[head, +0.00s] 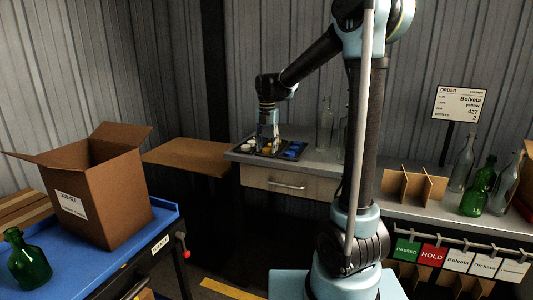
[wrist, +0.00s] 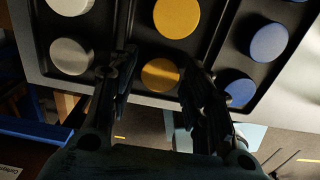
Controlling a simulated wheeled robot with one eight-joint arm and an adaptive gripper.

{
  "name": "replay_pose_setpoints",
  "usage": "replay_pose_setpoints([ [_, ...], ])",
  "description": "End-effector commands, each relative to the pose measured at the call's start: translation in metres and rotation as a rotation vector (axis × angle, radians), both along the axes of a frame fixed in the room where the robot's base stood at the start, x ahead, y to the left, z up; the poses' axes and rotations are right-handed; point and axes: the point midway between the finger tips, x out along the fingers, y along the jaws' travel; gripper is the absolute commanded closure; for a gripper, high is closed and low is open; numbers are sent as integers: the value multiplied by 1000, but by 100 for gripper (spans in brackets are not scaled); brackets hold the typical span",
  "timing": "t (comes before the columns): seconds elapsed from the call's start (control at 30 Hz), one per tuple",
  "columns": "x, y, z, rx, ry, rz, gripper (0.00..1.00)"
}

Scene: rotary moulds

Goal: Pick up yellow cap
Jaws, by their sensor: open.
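Two yellow caps show in the wrist view: a near yellow cap (wrist: 160,76) and a farther yellow cap (wrist: 177,16). Both lie in the middle compartment of a black tray (wrist: 130,12). My gripper (wrist: 160,66) is open, with one finger on each side of the near yellow cap. The fingers do not visibly grip it, and their height above the tray is unclear. In the head view my gripper (head: 267,144) points down over the tray at the left end of the grey counter. The yellow caps are hard to make out there.
White caps (wrist: 70,56) lie in the left compartment and blue caps (wrist: 268,43) in the right, with dividers between. Clear bottles (head: 325,125) stand right of the tray. A cardboard box (head: 95,195) and green bottle (head: 28,262) stand on a blue-topped table. An order sign (head: 460,103) reads Bolveta, yellow.

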Motion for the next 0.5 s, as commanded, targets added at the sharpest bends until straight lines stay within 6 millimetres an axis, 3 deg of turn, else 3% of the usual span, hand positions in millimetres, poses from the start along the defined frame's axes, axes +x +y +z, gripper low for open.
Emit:
replay_pose_setpoints([
  [0.3,0,0,-5,0,0,0,55],
  [0.4,0,0,-5,0,0,0,77],
  [0.5,0,0,-5,0,0,0,80],
])
